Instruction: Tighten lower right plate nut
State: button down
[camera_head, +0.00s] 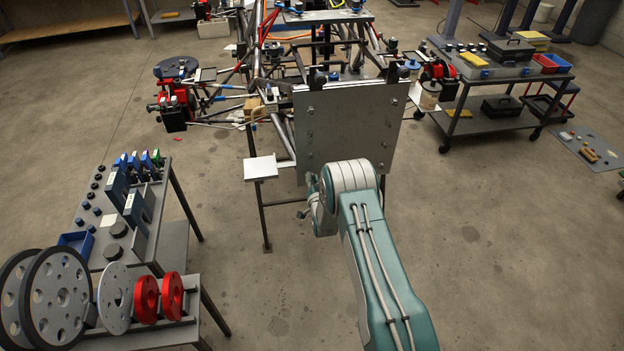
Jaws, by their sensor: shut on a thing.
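A grey upright metal plate (345,120) hangs at the front of the tube chassis (325,45). Several nuts show on its face, with a column of them near the left edge, including one plate nut (310,130). One nut (380,164) shows at the lower right of the plate, close to my arm. My teal arm reaches up from the bottom, and its pale joint stands in front of the plate's lower edge.
A small pale shelf (260,168) on a thin stand is left of the plate. A cart with wheels and discs (60,297) fills the lower left. A tool cart (500,70) stands at the upper right. The floor right of my arm is clear.

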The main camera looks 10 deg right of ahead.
jog(key=shift+s+f, duration=0.2)
jog(key=shift+f, duration=0.2)
jog(key=c, duration=0.7)
grip_release()
jog(key=shift+o, duration=0.7)
jog(key=shift+w+r, duration=0.1)
jog(key=shift+r, duration=0.1)
jog(key=s, duration=1.2)
